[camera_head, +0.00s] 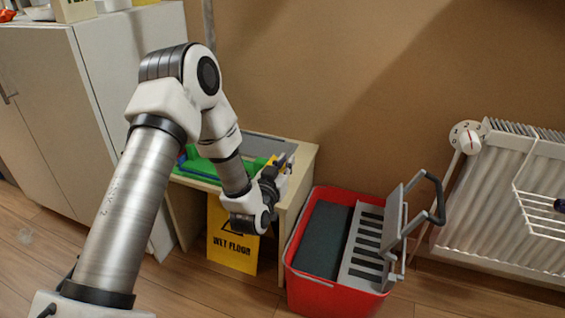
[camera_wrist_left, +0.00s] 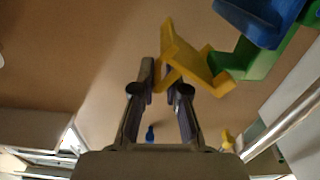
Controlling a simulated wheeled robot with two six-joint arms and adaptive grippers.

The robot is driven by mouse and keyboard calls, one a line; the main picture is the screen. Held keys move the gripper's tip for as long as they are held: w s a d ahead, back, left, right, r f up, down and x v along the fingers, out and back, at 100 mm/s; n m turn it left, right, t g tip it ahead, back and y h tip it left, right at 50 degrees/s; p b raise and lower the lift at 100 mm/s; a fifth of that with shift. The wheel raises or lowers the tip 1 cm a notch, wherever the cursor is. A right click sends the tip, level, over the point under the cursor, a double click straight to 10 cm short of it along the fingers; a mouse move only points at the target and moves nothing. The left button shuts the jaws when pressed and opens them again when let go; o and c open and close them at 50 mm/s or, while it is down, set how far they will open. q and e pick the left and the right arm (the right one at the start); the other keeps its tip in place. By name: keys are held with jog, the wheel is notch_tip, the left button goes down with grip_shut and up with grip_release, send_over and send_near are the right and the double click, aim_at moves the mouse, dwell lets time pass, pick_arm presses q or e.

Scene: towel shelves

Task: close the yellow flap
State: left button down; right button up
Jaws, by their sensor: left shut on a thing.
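The yellow flap (camera_wrist_left: 186,62) shows in the left wrist view as an angular yellow piece beside green and blue parts. Its near edge lies between the fingertips of my left gripper (camera_wrist_left: 160,88), which is shut on it. In the head view my left gripper (camera_head: 284,164) is over the right part of the small table, and only a bit of yellow shows beside it. The flap is mostly hidden there by my gripper and wrist. My right gripper is in neither view.
A green part (camera_head: 207,149) lies on the small wooden table (camera_head: 300,149). A red mop bucket (camera_head: 325,296) with a grey wringer stands to the right, near a white radiator (camera_head: 490,215). A white cabinet (camera_head: 45,110) is at left.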

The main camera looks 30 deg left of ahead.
pick_arm(q)
jog(key=shift+d+f+m+p, duration=0.1)
jog(key=shift+f+m+p, duration=0.2)
jog(key=shift+m+p, duration=0.4)
jog(key=shift+d+f+m+p, duration=0.1)
jog(key=shift+f+m+p, duration=0.15)
jog(key=shift+m+p, duration=0.4)
notch_tip(320, 180, down, 2)
jog(key=m+p, duration=0.4)
jog(key=shift+m, duration=0.25)
jog(key=f+m+p, duration=0.1)
jog(key=m+p, duration=0.1)
jog(key=a+f+m+p, duration=0.1)
jog(key=m+p, duration=0.1)
jog(key=shift+s+f, duration=0.1)
jog(key=shift+f, duration=0.05)
jog(key=shift+s+f+m, duration=0.1)
jog(key=shift+f+m, duration=0.05)
jog(key=shift+m, duration=0.15)
jog(key=c, duration=1.3)
grip_release()
jog(key=shift+a+f, duration=0.1)
jog(key=shift+a, duration=0.05)
